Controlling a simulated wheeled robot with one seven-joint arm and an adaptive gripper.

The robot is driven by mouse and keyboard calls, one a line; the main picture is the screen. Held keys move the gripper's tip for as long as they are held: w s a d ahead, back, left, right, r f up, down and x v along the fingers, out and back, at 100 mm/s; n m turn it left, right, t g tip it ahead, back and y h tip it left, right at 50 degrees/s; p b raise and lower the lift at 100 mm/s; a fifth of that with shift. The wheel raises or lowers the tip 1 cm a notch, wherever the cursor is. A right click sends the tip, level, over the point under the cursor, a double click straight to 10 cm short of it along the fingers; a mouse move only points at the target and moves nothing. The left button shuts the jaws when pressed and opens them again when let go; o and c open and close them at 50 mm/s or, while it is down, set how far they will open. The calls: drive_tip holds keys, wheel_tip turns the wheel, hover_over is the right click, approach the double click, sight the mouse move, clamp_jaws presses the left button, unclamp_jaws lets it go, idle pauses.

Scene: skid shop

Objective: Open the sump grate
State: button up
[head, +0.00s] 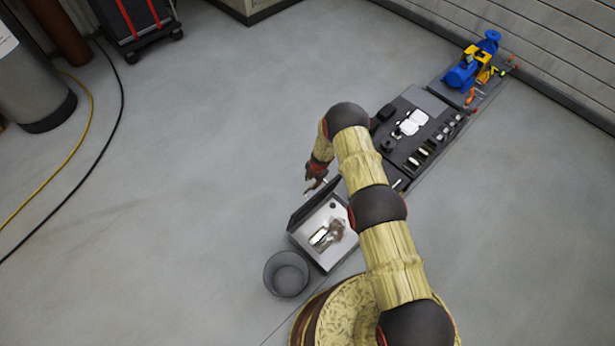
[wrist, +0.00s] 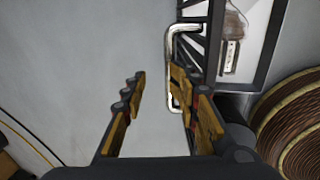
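The sump (head: 325,256) is a pale open-topped box on the floor in the head view, with a metallic object inside. Its dark grate (head: 313,203) stands tilted up along the box's far left edge. In the wrist view the grate's dark bars (wrist: 192,50) show at the upper middle, with a bright metal handle (wrist: 170,62) on their left side. My gripper (head: 314,180) is just beyond the grate. In the wrist view my gripper (wrist: 158,78) has its fingers apart with nothing clasped. The right finger overlaps the handle and hides part of it; contact cannot be told.
A grey bucket (head: 287,274) stands left of the sump. A dark tray with small parts (head: 428,128) and a blue and yellow pump (head: 473,70) lie to the upper right. Cables (head: 117,110) run along the left.

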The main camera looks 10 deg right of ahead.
drive_tip(key=shift+w+a+r, duration=0.85)
drive_tip(key=shift+w, duration=0.25)
drive_tip(key=shift+b, duration=0.3)
drive_tip(key=shift+r, duration=0.1)
wheel_tip(320, 180, up, 11)
drive_tip(key=s+d, duration=0.1)
drive_tip(key=s, duration=0.1)
drive_tip(key=shift+d+r, duration=0.2)
drive_tip(key=shift+d, duration=0.05)
idle(0.3)
